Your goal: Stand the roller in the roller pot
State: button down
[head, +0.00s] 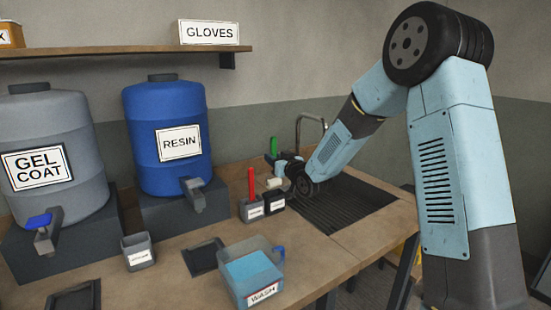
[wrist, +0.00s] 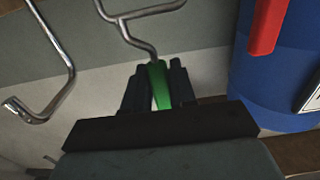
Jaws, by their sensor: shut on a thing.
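The roller has a green handle (head: 273,147) standing up beside my gripper (head: 285,168). In the wrist view my gripper (wrist: 160,90) is shut on this green handle (wrist: 160,85), and a bent metal wire (wrist: 135,32) runs from it out of the top of the picture. In the head view a pale piece, seemingly the roller's sleeve (head: 274,183), shows just above a small dark labelled pot (head: 274,204). This looks like the roller pot, but its label is too small to read. Whether the sleeve is in its mouth or above it I cannot tell.
A grey pot (head: 252,210) with a red handle (head: 252,183) upright in it stands close left of the dark pot. A wash tub (head: 252,275) stands in front. The resin drum (head: 168,130) is left, a ribbed black grate (head: 345,205) right. A chrome tap (head: 310,118) rises behind.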

aim_at(276, 182)
jog(key=shift+f, duration=4.3)
jog(key=c, duration=0.8)
grip_release()
jog(key=shift+c, duration=0.2)
jog(key=shift+s, duration=0.1)
jog(key=v, duration=1.3)
jog(key=shift+s+d, duration=0.25)
jog(key=shift+f, duration=0.1)
